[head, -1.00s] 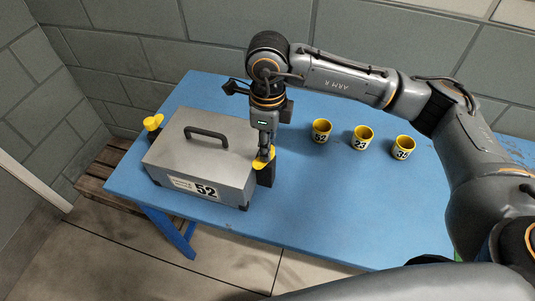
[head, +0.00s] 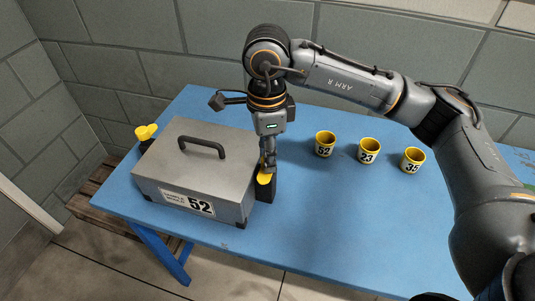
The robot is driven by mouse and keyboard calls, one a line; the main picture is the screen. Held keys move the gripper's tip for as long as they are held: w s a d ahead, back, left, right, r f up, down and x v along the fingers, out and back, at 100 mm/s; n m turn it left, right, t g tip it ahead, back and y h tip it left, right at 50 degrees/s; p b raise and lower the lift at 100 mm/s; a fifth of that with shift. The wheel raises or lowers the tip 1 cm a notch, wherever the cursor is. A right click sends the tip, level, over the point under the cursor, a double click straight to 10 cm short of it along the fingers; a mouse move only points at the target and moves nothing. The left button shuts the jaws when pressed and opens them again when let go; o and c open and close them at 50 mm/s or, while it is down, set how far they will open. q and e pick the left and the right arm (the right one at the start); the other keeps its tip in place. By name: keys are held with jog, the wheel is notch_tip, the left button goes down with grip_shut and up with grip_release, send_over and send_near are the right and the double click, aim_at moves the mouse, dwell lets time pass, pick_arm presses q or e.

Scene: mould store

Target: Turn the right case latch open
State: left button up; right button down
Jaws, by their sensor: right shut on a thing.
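The grey case (head: 215,165) with a black top handle and a "52" label stands on the blue table (head: 330,215). The yellow right latch (head: 264,180) sits on a black block at the case's right side. My right gripper (head: 267,166) points down and is shut on this latch; its fingers hide part of it. The yellow left latch (head: 146,131) shows at the case's far left side. The exact angle of the right latch is hard to tell. My left gripper is not in view.
Three yellow cups labelled 52 (head: 325,145), 23 (head: 369,152) and 35 (head: 412,161) stand in a row to the right. A wooden pallet (head: 90,205) lies below the table at left. The table's front middle is clear.

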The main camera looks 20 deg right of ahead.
jog(key=c, duration=1)
grip_release()
jog(key=shift+c, duration=0.2)
notch_tip(320, 180, up, 12)
jog(key=shift+w, duration=0.15)
